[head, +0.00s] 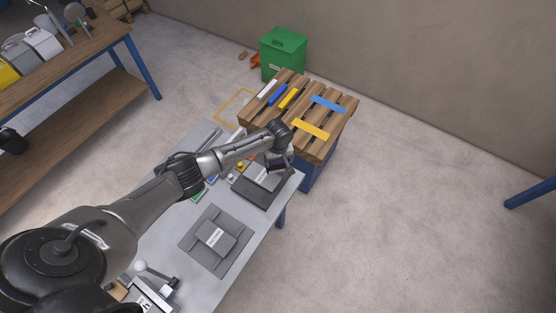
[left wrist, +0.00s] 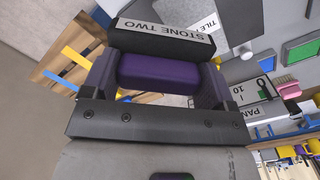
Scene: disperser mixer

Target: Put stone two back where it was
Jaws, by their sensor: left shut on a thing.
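My left gripper (head: 277,164) is at the far end of the grey table, over the dark grey plate there. In the left wrist view, the left gripper (left wrist: 158,85) is shut on stone two, a purple block (left wrist: 158,72) between its fingers. Right beyond the block is a black piece (left wrist: 125,40) with a white label reading STONE TWO; I cannot tell whether block and piece are joined. In the head view the held block is small and dark, partly hidden by the gripper. My right gripper is not in view.
A labelled grey pad (head: 262,177) lies under the gripper, and another (head: 215,237) lies nearer. A slatted wooden stand (head: 318,145) with coloured bars adjoins the table's far end. A green bin (head: 284,52) is behind it.

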